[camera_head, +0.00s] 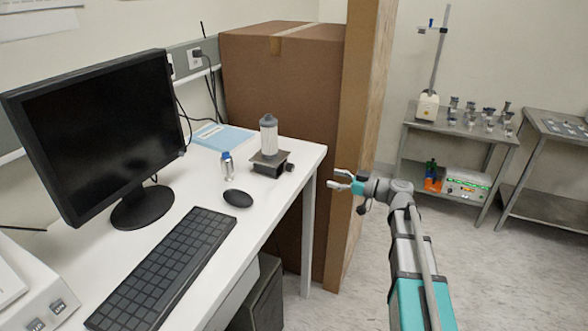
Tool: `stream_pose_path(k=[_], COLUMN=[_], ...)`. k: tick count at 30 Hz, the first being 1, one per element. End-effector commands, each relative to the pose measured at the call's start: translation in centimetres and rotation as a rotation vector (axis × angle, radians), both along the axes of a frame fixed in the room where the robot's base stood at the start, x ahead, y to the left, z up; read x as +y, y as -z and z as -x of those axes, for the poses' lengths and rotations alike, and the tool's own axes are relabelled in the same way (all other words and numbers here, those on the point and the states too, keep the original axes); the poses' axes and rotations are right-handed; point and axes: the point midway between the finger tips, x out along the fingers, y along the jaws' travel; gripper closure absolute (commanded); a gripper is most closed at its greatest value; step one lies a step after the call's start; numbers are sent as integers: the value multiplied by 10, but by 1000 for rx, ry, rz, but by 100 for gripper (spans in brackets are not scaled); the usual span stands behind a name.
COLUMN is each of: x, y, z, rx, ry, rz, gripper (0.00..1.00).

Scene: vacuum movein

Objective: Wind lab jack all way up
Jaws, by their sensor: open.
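The lab jack (270,163) is a small dark platform device near the right end of the white desk. It looks low, with its top plate close to its base. A dark knob (290,167) sticks out on its right side. A clear cylindrical vessel with a grey cap (269,135) stands upright on the jack. My gripper (338,180) is open and empty, to the right of the jack and apart from it, beyond the desk's right edge. Its fingers point left, towards the desk.
On the desk (190,270) stand a blue-capped bottle (227,166), a mouse (238,198), a keyboard (165,270), a monitor (95,130) and a blue booklet (222,136). A large cardboard box (285,85) and a tall brown panel (362,120) stand behind the desk end.

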Motion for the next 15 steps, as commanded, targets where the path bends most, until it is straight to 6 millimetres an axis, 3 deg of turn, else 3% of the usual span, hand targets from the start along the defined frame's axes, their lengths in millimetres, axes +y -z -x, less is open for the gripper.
stream_pose_path(k=[15], x=[5], y=[0], z=[-2], rx=[-4], ry=[-2], rz=[1], gripper=[24])
